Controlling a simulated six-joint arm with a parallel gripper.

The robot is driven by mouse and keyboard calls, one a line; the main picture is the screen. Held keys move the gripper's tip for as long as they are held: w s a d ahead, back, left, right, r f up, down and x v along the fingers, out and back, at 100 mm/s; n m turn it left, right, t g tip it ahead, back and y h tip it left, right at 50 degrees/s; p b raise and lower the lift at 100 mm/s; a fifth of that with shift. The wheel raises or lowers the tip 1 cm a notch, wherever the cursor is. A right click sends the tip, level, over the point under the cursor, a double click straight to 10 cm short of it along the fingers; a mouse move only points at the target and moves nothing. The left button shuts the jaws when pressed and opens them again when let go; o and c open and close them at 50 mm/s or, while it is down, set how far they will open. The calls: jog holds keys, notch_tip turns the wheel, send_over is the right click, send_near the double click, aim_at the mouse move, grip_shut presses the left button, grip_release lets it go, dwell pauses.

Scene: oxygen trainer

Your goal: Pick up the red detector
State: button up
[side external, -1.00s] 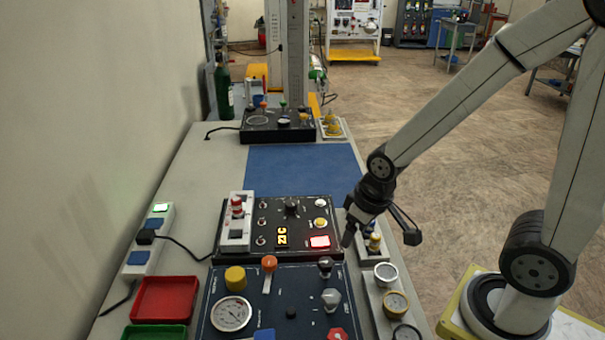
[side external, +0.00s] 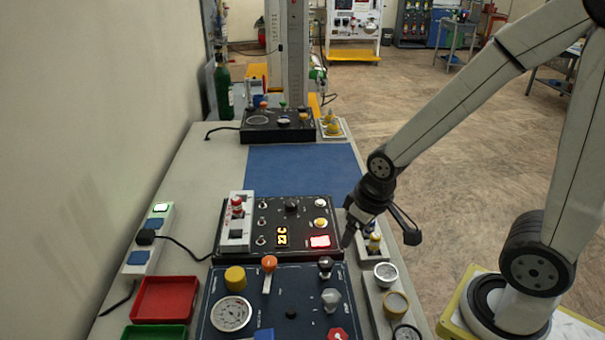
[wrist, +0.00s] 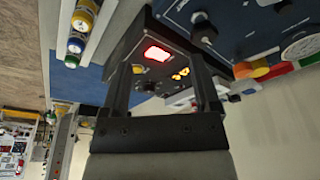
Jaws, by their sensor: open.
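A small upright piece with a red top, which looks like the red detector (side external: 237,206), stands on a white plate at the left of the black panel in the side view. My gripper (side external: 380,238) is open and empty, pointing down at the panel's right edge, over the rack of yellow and blue cylinders (side external: 373,242). It is well to the right of the red piece. In the wrist view my open gripper (wrist: 166,75) has the panel's lit red button (wrist: 157,53) beyond its fingers. I cannot make out the red detector in the wrist view.
The black panel (side external: 300,215) carries switches, knobs and a lit display. A blue panel (side external: 255,320) with a gauge stands in front, and gauges (side external: 396,303) line the right edge. A red tray (side external: 165,298) is at the left. The blue mat (side external: 305,168) is clear.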

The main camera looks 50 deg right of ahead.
notch_tip(320, 180, up, 2)
jog(key=r+n+t+y, duration=0.1)
jog(key=n+y, duration=0.1)
jog(key=n, duration=0.3)
send_over(239, 199)
jog(key=s+d, duration=0.1)
jog(key=s, duration=0.1)
jog(key=shift+x, duration=1.5)
jog(key=shift+f, duration=0.15)
jog(key=shift+x, duration=2.5)
jog(key=shift+t, duration=0.3)
jog(key=shift+c, duration=0.2)
grip_shut()
